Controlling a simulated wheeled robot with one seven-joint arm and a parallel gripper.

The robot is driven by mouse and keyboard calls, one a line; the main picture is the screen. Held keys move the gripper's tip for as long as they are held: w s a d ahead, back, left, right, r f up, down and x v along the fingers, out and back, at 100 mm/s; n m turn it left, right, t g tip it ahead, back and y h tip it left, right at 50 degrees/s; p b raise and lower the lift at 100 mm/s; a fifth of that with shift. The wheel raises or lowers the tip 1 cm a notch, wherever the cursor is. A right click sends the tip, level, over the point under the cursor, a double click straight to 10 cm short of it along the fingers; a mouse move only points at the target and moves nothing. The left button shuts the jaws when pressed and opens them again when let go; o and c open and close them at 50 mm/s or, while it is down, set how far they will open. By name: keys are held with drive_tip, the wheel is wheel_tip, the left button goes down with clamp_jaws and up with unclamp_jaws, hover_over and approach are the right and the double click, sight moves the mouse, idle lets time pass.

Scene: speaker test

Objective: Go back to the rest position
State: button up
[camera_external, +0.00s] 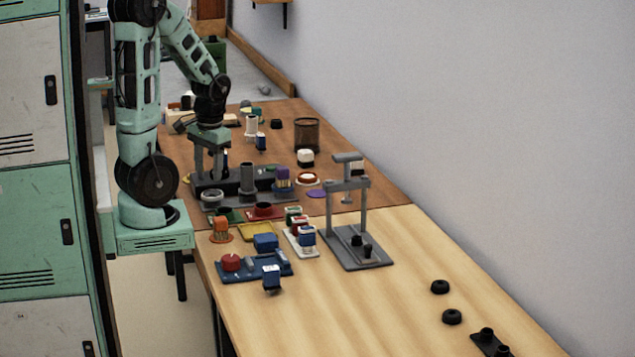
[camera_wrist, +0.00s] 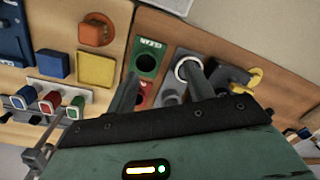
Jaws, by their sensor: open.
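My gripper (camera_external: 210,168) hangs from my arm, pointing down over the left end of a dark grey fixture (camera_external: 232,190) on the table. In the wrist view, its two grey fingers (camera_wrist: 160,73) are apart with nothing held between them. A green plate marked "CLEAN" (camera_wrist: 147,48) with a black round opening shows between and beyond the fingers. A red plate (camera_wrist: 144,98) beside it is partly hidden by the left finger. I cannot tell exactly how high the fingertips are above the fixture.
The fixture has an upright grey cylinder (camera_external: 246,178). A grey press-like stand (camera_external: 329,205) is to its right. A mesh cup (camera_external: 306,135) stands behind. In front are a blue tray (camera_external: 247,273), a yellow tile (camera_external: 256,231) and an orange block (camera_external: 220,227).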

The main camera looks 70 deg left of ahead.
drive_tip(key=shift+r+n+t, duration=0.15)
drive_tip(key=shift+n+t, duration=0.15)
drive_tip(key=shift+n, duration=0.3)
wheel_tip(320, 180, up, 9)
drive_tip(key=p, duration=0.9)
drive_tip(key=shift+r, duration=0.2)
